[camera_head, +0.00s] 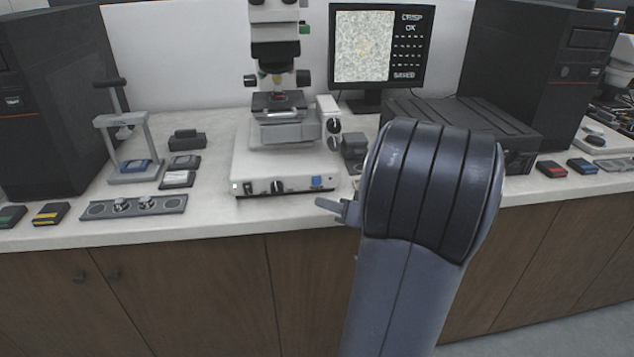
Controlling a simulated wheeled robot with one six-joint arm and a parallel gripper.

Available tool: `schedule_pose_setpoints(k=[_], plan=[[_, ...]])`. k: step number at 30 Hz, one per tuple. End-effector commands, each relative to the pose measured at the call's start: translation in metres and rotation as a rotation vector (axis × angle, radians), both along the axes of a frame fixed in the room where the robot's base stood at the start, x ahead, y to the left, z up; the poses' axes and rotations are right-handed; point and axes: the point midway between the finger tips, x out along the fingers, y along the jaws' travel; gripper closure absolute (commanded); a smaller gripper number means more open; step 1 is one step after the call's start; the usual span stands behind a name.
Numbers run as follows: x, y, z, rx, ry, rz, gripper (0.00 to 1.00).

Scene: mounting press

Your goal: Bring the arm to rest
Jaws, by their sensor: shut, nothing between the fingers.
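My arm rises from the bottom right of the head view and stands in front of the bench, its dark rounded joint covering part of the worktop. My gripper (331,206) pokes out to the left of this joint, near the bench's front edge and in front of the microscope's base. Its fingers look closed and hold nothing. The rest of the gripper is hidden behind the arm. The mounting press (127,150) stands at the left of the bench with a blue piece (136,166) on its base, well apart from my gripper.
The microscope (285,140) stands mid-bench behind my gripper. A monitor (378,48) reads "CRISP OK" and "SAVED". A grey strip with round seats (97,210), small coloured blocks (50,214) and dark cabinets line the bench. The floor (560,325) shows clear at lower right.

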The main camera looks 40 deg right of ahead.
Motion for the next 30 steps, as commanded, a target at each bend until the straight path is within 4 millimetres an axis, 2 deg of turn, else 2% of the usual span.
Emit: schedule_pose_setpoints(k=[8, 14, 30], plan=[[0.003, -0.002, 0.001, 0.0, -0.001, 0.001, 1.0], [0.017, -0.011, 0.004, 0.001, 0.0, 0.001, 1.0], [0.018, -0.011, 0.005, 0.004, 0.0, 0.001, 1.0]])
